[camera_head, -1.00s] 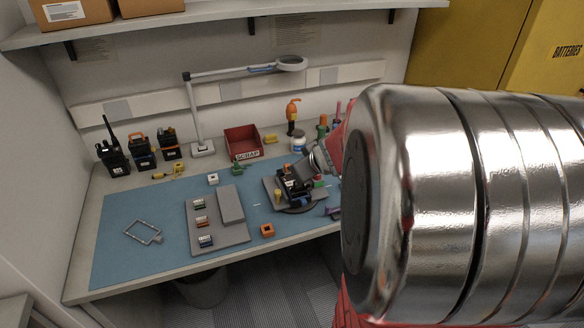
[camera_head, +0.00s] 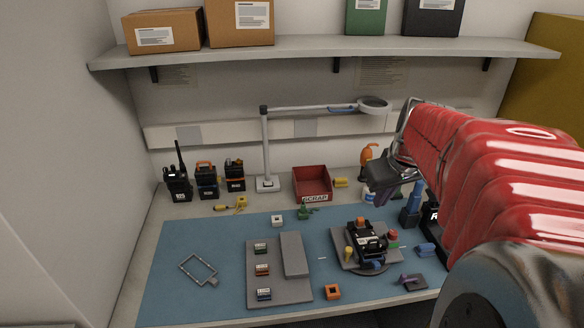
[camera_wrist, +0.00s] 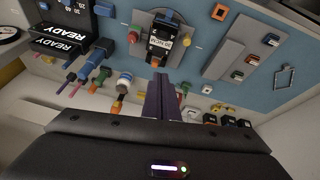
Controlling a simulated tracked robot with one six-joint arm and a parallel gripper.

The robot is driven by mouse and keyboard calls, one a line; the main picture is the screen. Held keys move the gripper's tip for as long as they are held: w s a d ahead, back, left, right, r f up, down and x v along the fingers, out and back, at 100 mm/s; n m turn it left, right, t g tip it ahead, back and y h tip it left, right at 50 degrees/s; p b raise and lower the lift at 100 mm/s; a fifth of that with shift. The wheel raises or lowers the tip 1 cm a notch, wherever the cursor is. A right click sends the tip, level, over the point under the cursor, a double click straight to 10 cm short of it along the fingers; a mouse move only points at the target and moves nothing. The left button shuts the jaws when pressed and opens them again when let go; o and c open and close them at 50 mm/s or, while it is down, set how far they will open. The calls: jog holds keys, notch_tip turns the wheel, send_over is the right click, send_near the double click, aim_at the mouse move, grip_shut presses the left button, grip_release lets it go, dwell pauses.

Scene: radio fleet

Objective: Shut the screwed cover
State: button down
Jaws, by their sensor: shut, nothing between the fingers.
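A black radio unit (camera_head: 368,243) with an orange part on top sits on a grey fixture plate (camera_head: 342,259) at the right of the blue mat. It also shows in the wrist view, label up (camera_wrist: 160,42). I cannot make out which part of it is the cover, or whether that stands open. My gripper (camera_head: 380,196) is up and behind the radio unit in the head view, apart from it. In the wrist view its purple fingers (camera_wrist: 162,98) are together and empty, pointing toward the unit.
A grey tray (camera_head: 262,290) with several small modules, an orange square part (camera_head: 332,292) and a thin grey frame (camera_head: 199,270) lie on the mat. A red scrap bin (camera_head: 312,183), lamp (camera_head: 266,150) and radios (camera_head: 178,180) stand behind. Screwdrivers (camera_wrist: 92,62) stand near my gripper.

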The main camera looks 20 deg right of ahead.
jog(key=shift+s+d+f+m, duration=0.1)
jog(key=shift+s+d+m, duration=0.1)
jog(key=shift+s+m, duration=0.3)
jog(key=shift+w, duration=0.1)
send_over(373, 241)
jog(key=f, duration=1.1)
jog(key=shift+w+f, duration=0.25)
jog(key=shift+s+f, duration=0.25)
jog(key=shift+f, duration=0.5)
